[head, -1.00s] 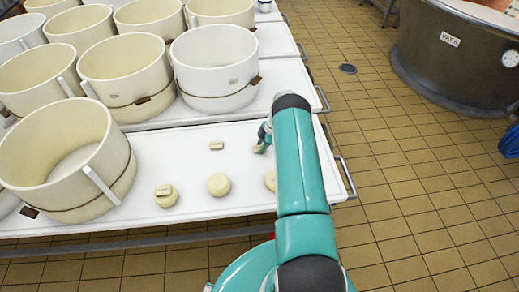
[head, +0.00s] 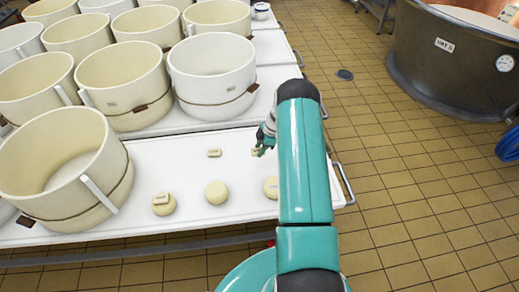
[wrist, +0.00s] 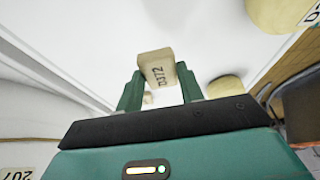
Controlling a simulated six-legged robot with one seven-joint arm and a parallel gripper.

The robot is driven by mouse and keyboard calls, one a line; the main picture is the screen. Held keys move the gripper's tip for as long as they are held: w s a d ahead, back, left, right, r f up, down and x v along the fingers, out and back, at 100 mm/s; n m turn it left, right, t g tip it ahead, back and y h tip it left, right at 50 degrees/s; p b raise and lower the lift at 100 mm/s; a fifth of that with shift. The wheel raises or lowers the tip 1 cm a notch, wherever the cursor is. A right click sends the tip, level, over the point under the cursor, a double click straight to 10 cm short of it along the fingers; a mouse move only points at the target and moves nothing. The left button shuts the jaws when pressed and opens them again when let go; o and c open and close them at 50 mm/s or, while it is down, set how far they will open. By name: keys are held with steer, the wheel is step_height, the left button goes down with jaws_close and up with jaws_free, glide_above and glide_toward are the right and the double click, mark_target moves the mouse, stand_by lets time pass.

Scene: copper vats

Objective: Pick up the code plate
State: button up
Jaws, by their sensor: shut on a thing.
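My gripper (wrist: 158,78) is shut on a small cream code plate (wrist: 157,68) marked D372, with one green finger on each side. In the head view my gripper (head: 264,142) is over the right part of the white table, and the plate (head: 256,151) shows small just below it, partly hidden. I cannot tell how far the plate is above the surface. Another small plate (head: 214,153) lies on the table to the left.
Pale round cheeses (head: 216,192) sit along the table's (head: 190,228) front, the left one with a small plate on top. Large cream tubs (head: 212,72) crowd the left and back. A dark vat (head: 440,55) stands at the right across tiled floor.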

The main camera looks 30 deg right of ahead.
steer(key=s+a+r, duration=0.5)
steer(key=s+r, duration=0.1)
steer(key=s, duration=0.4)
steer(key=shift+a+r, duration=0.25)
steer(key=shift+r, duration=0.1)
